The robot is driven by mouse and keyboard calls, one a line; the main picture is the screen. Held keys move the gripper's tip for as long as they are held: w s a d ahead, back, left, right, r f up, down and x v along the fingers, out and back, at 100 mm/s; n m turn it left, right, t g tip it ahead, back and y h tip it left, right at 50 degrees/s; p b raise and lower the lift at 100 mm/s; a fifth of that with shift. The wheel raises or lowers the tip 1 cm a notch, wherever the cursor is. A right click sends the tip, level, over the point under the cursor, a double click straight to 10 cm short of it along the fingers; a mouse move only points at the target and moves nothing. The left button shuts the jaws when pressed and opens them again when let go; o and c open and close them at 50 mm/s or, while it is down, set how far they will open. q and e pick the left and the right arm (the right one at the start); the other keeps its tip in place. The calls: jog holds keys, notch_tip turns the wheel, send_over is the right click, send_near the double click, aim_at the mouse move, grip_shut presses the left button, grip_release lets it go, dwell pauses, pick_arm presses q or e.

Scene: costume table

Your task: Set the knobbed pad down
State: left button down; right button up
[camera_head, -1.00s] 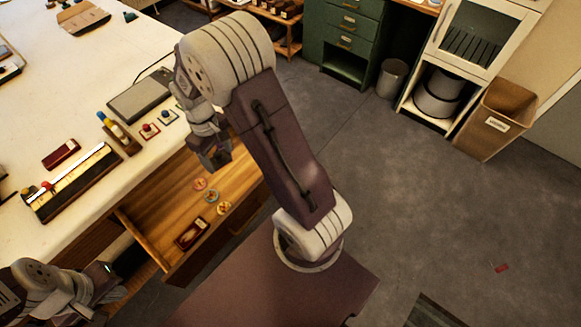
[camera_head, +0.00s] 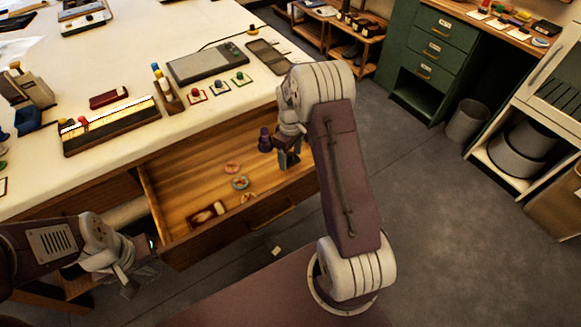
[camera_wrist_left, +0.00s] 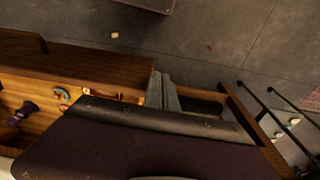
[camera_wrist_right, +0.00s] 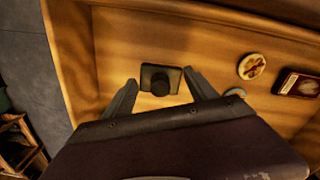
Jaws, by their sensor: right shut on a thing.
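The knobbed pad (camera_wrist_right: 148,72), a dark square plate with a round dark knob, sits between the fingertips of my right gripper (camera_wrist_right: 161,78) in the right wrist view. That gripper is shut on it, knob facing the camera. In the head view my right gripper (camera_head: 288,160) points down over the right end of the open wooden drawer (camera_head: 185,180). I cannot tell whether the pad touches the drawer floor. My left gripper (camera_head: 129,287) hangs by the drawer's left front, its fingers together and empty in the left wrist view (camera_wrist_left: 163,90).
A purple knobbed piece (camera_head: 265,141) stands in the drawer left of my right gripper. Several small discs (camera_head: 240,183) and a red box (camera_head: 207,215) lie nearer the drawer front. The white tabletop (camera_head: 180,35) above holds a grey device (camera_head: 208,63) and small knobbed items.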

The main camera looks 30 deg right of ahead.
aim_at(291, 170)
jog(key=shift+d+f, duration=0.1)
jog(key=shift+f, duration=0.4)
notch_tip(291, 170, down, 3)
jog(key=shift+s+f, duration=0.1)
jog(key=shift+f, duration=0.25)
jog(key=shift+f+b, duration=0.1)
jog(key=shift+b, duration=0.2)
jog(key=o, duration=1.2)
